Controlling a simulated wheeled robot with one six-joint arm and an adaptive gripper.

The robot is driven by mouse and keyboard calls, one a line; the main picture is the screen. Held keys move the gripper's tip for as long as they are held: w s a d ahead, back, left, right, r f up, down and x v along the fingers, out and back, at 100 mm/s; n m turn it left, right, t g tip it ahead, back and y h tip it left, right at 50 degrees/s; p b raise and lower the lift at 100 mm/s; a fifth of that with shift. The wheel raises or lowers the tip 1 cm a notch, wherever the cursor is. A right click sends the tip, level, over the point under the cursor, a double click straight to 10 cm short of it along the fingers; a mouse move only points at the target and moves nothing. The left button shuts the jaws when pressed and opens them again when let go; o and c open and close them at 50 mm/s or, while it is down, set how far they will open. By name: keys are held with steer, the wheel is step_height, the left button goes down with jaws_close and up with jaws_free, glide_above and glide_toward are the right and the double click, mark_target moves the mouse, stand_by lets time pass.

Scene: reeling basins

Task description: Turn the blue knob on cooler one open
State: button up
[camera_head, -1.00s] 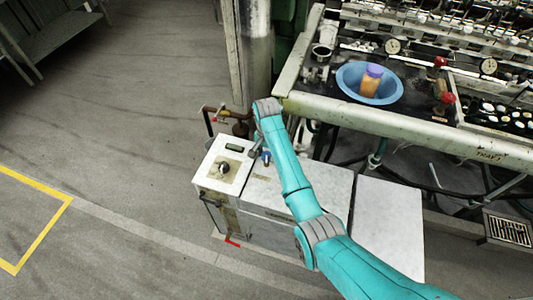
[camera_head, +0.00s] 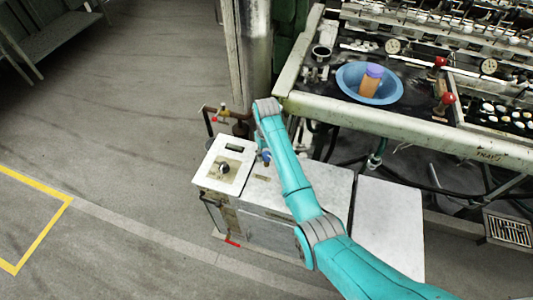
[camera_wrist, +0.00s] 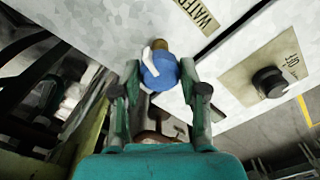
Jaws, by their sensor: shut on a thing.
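In the head view a small part of the blue knob (camera_head: 266,156) shows beside my teal arm. The cooler (camera_head: 320,186) is a white-topped metal box, and my arm reaches across it. My fingertips are mostly hidden in the head view.
A black dial (camera_head: 224,169) sits on the cooler's left panel. A pipe with a red handle (camera_head: 214,120) stands behind it.

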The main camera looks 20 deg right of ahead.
mark_target(266, 154)
steer(key=shift+n, duration=2)
steer(key=o, duration=1.1)
steer(key=shift+o, duration=0.2)
steer(key=shift+r, duration=0.1)
step_height(266, 154, up, 12)
